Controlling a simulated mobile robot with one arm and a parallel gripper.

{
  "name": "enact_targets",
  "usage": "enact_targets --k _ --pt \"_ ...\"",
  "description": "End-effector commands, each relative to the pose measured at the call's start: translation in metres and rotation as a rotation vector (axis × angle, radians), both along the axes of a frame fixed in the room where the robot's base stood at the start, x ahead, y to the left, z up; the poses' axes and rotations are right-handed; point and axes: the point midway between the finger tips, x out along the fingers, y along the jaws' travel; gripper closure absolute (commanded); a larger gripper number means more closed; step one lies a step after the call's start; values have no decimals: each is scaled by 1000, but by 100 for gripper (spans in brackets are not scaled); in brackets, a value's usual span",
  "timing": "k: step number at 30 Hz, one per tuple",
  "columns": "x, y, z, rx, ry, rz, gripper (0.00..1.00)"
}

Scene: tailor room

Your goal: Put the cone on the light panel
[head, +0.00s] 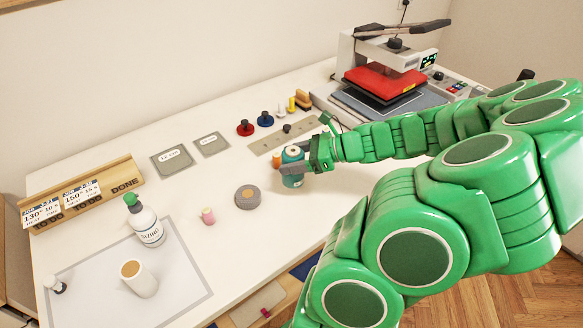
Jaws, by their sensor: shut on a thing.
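My gripper (288,169) is shut on a teal thread cone (293,181) right of the table's middle. The cone is upright, its pale top showing above the fingers and its lower part below them. I cannot tell whether its base touches the table. The light panel (184,297), a flat white sheet with a grey border, lies at the front left, well away from my gripper. A cream cylinder with a brown top (140,282) stands on the panel.
A heat press (385,75) is at back right.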

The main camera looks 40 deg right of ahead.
Motion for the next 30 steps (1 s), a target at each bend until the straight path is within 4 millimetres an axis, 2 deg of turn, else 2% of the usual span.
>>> enact_targets --k 13,21,30 --pt "14 -6 -19 2 0 4 72" --pt "14 -6 -45 3 -1 3 72" --pt "14 -6 -48 1 -2 2 72"
